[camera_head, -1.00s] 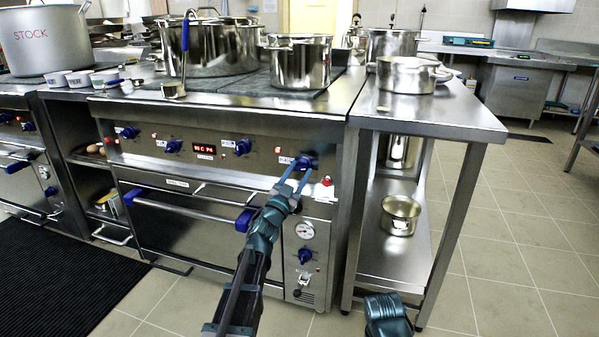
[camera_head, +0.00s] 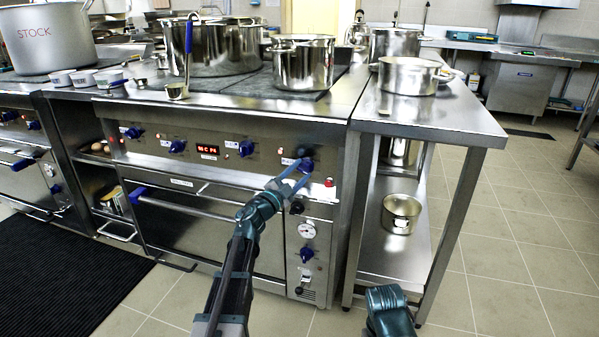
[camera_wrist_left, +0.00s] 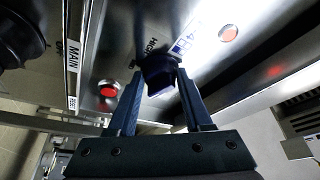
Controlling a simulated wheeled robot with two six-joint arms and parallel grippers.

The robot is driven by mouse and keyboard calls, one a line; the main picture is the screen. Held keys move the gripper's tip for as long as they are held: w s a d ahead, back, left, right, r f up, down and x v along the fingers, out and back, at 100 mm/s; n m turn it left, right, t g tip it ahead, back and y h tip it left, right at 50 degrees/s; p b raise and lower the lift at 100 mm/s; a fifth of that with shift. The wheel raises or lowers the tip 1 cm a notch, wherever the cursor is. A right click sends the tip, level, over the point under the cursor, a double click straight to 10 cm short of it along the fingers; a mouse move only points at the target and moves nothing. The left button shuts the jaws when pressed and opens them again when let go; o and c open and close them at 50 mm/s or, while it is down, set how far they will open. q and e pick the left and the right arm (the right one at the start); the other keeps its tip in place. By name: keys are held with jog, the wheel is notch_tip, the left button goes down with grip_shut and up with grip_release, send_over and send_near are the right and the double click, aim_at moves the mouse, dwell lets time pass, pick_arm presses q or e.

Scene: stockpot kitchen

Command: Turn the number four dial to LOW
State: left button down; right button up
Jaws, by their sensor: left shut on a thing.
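The control panel (camera_head: 215,150) on the range front carries several blue dials in a row. The fourth from the left, the rightmost dial (camera_head: 306,164), sits beside a small blue-and-white label. My left gripper (camera_head: 296,170) is shut on this dial, reaching up from the lower left. In the left wrist view the dark dial (camera_wrist_left: 158,70) sits between the two blue fingertips. The word HIGH is printed close beside it. The dial's exact pointing and any LOW mark cannot be made out. My right gripper's fingers are out of view; only a teal part of that arm shows at the bottom.
Below are the oven door handle (camera_head: 190,207), a round gauge (camera_head: 307,230) and another blue dial (camera_head: 307,254). A steel side table (camera_head: 430,120) stands close on the right. Open tiled floor lies further right.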

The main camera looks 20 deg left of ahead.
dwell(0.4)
pick_arm(q)
jog(key=shift+c, duration=1.6)
grip_release()
jog(key=shift+s, duration=0.1)
jog(key=b+v, duration=0.3)
jog(key=v, duration=1)
jog(key=shift+s, duration=0.3)
